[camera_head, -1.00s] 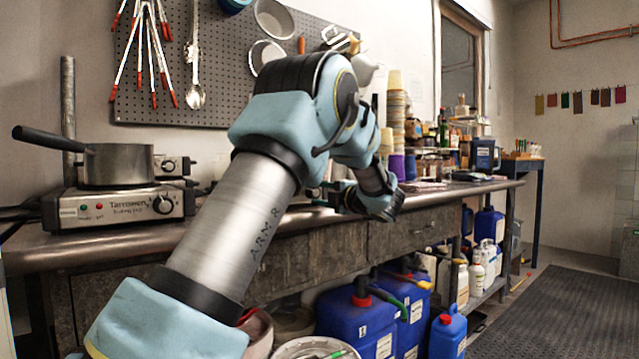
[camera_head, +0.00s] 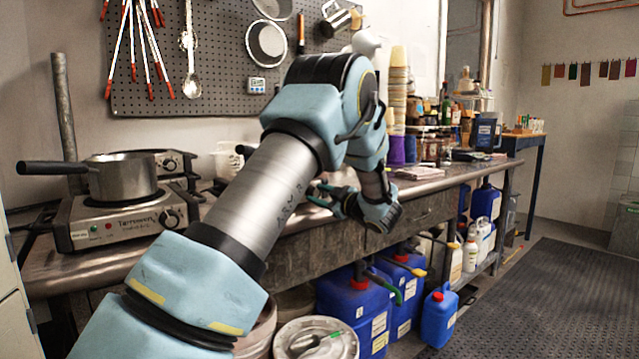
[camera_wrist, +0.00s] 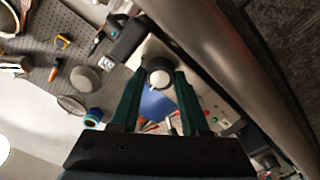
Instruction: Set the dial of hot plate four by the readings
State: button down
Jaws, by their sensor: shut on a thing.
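My gripper (camera_wrist: 159,77) has two green fingers, closed on the sides of a round dial (camera_wrist: 158,70) with a pale cap in the wrist view. The dial sits on the pale front of a hot plate (camera_wrist: 191,80), which also carries small red and green lights. In the head view my gripper (camera_head: 318,191) is at the bench, partly behind my wrist, and the dial it holds cannot be made out. A nearer hot plate (camera_head: 85,229) at the left has its own dial (camera_head: 168,218) and bears a saucepan (camera_head: 124,178). Another hot plate's dial (camera_head: 171,164) shows behind it. Numbers and dial marks are unreadable.
A small display (camera_head: 256,86) hangs on the pegboard (camera_head: 220,80) among ladles and pans. A white jug (camera_head: 226,160) stands on the bench. Stacked cups (camera_head: 398,95) and jars stand further right. Blue canisters (camera_head: 352,310) and buckets crowd below the bench. The floor mat (camera_head: 540,300) is clear.

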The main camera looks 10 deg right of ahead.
jog(key=shift+m+p, duration=1.75)
jog(key=shift+m, duration=0.15)
jog(key=shift+f, duration=0.1)
jog(key=shift+c, duration=2)
grip_release()
jog(key=b+v, duration=0.1)
jog(key=v, duration=0.9)
jog(key=shift+s+d, duration=0.2)
jog(key=shift+s, duration=0.15)
jog(key=shift+w, duration=0.1)
